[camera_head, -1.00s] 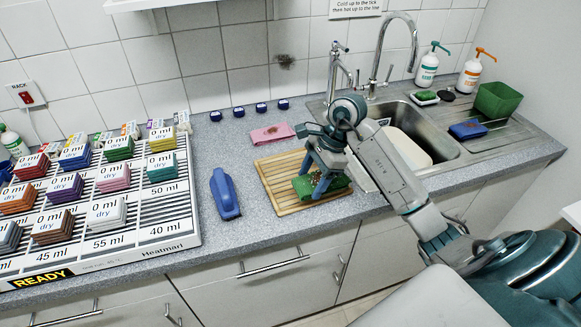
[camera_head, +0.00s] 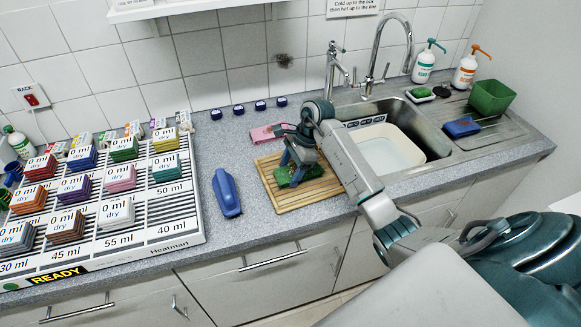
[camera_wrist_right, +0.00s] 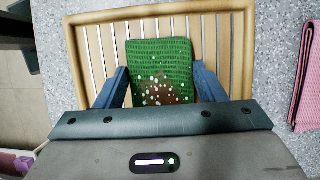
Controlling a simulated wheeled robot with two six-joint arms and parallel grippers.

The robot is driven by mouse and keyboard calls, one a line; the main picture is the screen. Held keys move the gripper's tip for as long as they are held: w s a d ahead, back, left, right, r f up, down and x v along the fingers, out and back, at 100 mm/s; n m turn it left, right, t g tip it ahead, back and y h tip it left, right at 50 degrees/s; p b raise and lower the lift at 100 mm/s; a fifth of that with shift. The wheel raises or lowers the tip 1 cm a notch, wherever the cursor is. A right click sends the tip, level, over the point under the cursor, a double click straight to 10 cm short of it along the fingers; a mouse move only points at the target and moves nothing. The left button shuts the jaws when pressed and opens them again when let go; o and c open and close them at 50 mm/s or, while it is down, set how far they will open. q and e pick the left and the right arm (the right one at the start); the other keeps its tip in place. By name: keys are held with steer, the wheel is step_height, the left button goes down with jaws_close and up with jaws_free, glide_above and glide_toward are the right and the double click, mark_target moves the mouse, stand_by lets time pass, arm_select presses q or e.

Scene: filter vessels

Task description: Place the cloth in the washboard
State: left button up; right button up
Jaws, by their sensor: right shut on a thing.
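A green cloth (camera_head: 285,176) with white specks and a brown stain lies over the slats of the wooden washboard (camera_head: 325,190). In the right wrist view the cloth (camera_wrist_right: 160,65) is inside the board's frame (camera_wrist_right: 160,13), between my right gripper's two blue fingers. My right gripper (camera_head: 294,175) points down at the board and is shut on the green cloth. Its fingers partly hide the cloth in the head view. I cannot tell whether the cloth presses on the slats. My left gripper is not in view.
A pink cloth (camera_head: 266,133) lies just behind the board. A blue brush-like object (camera_head: 226,192) lies to its left. The Heatmari rack (camera_head: 180,213) with stacked cloths fills the left. The sink with a white tub (camera_head: 408,155) is at the right.

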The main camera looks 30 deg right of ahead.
steer(key=shift+f, duration=0.2)
steer(key=o, duration=1)
steer(key=shift+r, duration=0.1)
steer(key=shift+r, duration=0.15)
steer(key=shift+d+r, duration=0.15)
steer(key=shift+d, duration=0.05)
steer(key=b+v, duration=0.2)
steer(key=v, duration=0.4)
steer(key=shift+d+r+b, duration=0.15)
steer(key=shift+r+b, duration=0.15)
steer(key=shift+r, duration=0.1)
steer(key=p+v, duration=0.3)
steer(key=v, duration=0.1)
steer(key=shift+d+r+p, duration=0.1)
steer(key=shift+r+p, duration=0.25)
